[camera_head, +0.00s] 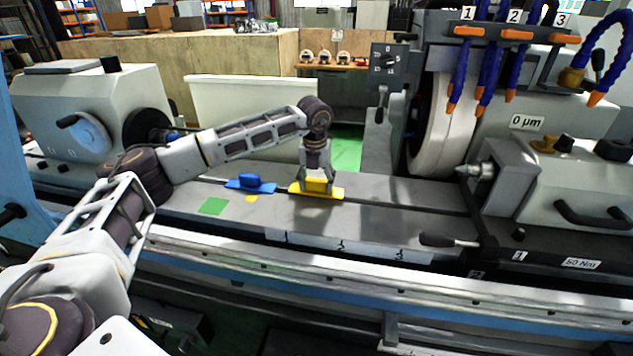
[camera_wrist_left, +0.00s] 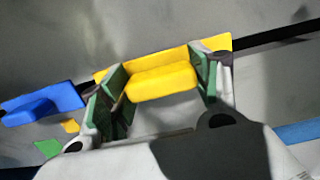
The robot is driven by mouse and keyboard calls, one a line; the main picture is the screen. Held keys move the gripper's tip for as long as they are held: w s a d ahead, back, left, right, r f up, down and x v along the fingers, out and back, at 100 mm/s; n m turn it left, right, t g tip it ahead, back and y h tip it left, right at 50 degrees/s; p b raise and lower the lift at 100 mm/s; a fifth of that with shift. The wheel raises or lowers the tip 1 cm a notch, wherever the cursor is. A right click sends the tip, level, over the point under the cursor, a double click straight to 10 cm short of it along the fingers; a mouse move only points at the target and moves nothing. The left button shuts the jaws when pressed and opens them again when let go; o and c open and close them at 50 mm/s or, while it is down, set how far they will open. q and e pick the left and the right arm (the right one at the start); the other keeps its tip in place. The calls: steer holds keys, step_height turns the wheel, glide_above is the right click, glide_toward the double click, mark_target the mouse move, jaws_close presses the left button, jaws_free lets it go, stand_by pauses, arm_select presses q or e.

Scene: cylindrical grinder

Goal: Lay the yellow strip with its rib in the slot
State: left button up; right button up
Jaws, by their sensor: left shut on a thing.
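The yellow strip (camera_head: 317,190) lies flat on or just over the grey machine table, along the dark slot (camera_head: 385,202). Its raised yellow block shows between the fingers of my left gripper (camera_head: 316,183). In the left wrist view the green-padded fingers of my left gripper (camera_wrist_left: 160,88) stand at both ends of the block of the yellow strip (camera_wrist_left: 162,80) and are shut on it. The slot (camera_wrist_left: 262,40) runs out from the strip's right end. The strip's rib is hidden underneath, so I cannot tell whether it sits in the slot. My right gripper is not in view.
A blue strip with a raised block (camera_head: 250,184) lies left of the yellow one, along the slot. Green (camera_head: 213,206) and small yellow (camera_head: 251,198) patches mark the table. The grinding wheel (camera_head: 440,125) and a lever (camera_head: 450,240) stand to the right. Bare table lies between.

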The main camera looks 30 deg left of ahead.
mark_target(315, 193)
arm_select(q)
steer(key=shift+f+b, duration=0.4)
steer(key=shift+f, duration=0.3)
steer(key=o, duration=1.1)
steer(key=shift+r, duration=0.1)
steer(key=shift+s+d+r, duration=0.1)
steer(key=shift+s+r, duration=0.15)
steer(key=shift+r, duration=1.7)
steer(key=shift+s+d+r, duration=0.1)
steer(key=shift+s+r, duration=0.1)
steer(key=shift+r, duration=1.8)
steer(key=shift+s+r, duration=0.25)
steer(key=shift+r, duration=1.7)
steer(key=shift+s+f, duration=0.1)
